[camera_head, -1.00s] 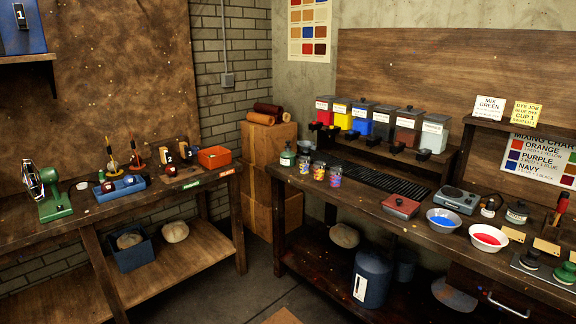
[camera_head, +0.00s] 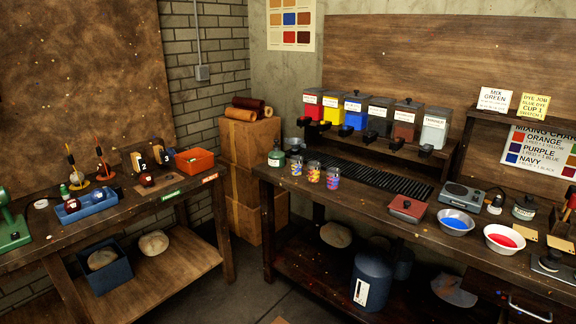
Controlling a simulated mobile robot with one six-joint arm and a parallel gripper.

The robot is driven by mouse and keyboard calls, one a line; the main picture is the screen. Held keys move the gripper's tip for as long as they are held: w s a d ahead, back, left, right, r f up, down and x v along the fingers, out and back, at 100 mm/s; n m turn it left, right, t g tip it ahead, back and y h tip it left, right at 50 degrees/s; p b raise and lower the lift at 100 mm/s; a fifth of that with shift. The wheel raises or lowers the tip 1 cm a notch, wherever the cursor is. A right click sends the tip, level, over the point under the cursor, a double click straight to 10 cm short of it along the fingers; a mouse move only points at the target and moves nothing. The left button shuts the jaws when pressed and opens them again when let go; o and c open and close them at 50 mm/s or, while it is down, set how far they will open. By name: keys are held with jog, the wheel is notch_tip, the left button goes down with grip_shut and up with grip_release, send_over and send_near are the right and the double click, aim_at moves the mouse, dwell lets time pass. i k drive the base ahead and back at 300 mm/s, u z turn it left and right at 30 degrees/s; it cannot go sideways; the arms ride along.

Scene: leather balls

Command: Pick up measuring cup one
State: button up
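Three small cups with blue, yellow and red patterned sides stand in a row near the left end of the right bench: a left cup (camera_head: 297,165), a middle cup (camera_head: 314,172) and a right cup (camera_head: 333,178). They stand upright and slightly apart. I cannot read a number on any of them, so I cannot tell which is measuring cup one. My gripper is not in view.
Dispensers stand behind. Floor between benches (camera_head: 245,285) is open.

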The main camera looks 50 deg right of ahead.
aim_at(297, 166)
jog(key=z, duration=0.1)
jog(key=i, duration=1.35)
jog(key=z, duration=0.35)
